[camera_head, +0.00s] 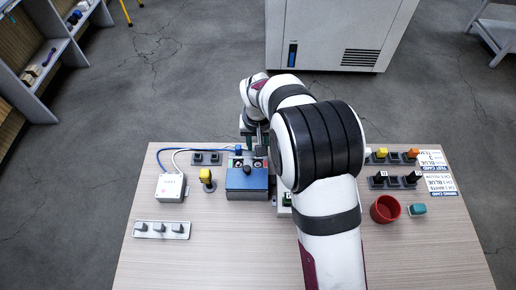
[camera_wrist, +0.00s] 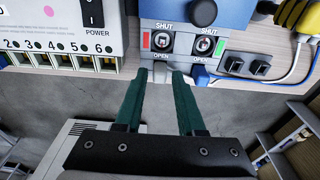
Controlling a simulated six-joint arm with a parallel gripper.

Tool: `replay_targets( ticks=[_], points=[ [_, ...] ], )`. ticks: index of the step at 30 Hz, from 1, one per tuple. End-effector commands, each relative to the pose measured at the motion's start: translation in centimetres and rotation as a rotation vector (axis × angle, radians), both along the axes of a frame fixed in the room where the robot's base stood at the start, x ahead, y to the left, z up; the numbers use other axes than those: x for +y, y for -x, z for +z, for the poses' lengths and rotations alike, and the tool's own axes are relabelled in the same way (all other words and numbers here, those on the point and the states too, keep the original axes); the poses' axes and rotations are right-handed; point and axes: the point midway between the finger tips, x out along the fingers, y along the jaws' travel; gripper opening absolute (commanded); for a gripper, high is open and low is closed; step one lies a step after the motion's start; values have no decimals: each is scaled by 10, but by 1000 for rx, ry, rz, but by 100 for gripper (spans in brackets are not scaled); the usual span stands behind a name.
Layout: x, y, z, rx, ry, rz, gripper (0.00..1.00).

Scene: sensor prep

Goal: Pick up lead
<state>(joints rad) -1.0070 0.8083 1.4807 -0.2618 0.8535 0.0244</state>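A blue lead (camera_head: 184,144) and a white lead (camera_head: 203,150) run from a small white box (camera_head: 171,188) towards the back of a blue-topped box (camera_head: 247,183). In the wrist view, a blue plug (camera_wrist: 200,76) on the blue lead sits at the edge of the blue-topped box, just right of the fingertips. The white lead (camera_wrist: 302,57) curves at the right there. My gripper (camera_wrist: 160,78) is open, its two green fingers apart below the box's SHUT/OPEN switches. A pale piece shows between the tips; I cannot tell whether it belongs to a lead. The arm hides part of the head view.
Black holders (camera_head: 206,158) and a yellow-topped knob (camera_head: 206,175) stand left of the blue-topped box. A numbered power unit (camera_wrist: 70,35) is left of the fingers in the wrist view. A red bowl (camera_head: 385,209) stands at the right.

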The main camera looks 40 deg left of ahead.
Motion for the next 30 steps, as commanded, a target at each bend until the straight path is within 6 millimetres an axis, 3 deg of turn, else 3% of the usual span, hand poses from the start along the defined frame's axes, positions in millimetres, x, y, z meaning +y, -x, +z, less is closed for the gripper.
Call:
replay_targets(
  ticks=[1, 6, 20, 26, 30],
  points=[
    [0, 0, 0, 0, 0, 0, 27],
    [0, 0, 0, 0, 0, 0, 0],
    [0, 0, 6, -1, -1, 0, 0],
    [0, 0, 37, -2, -1, 0, 0],
    [-24, -12, 57, -2, 0, -5, 0]
  ],
)
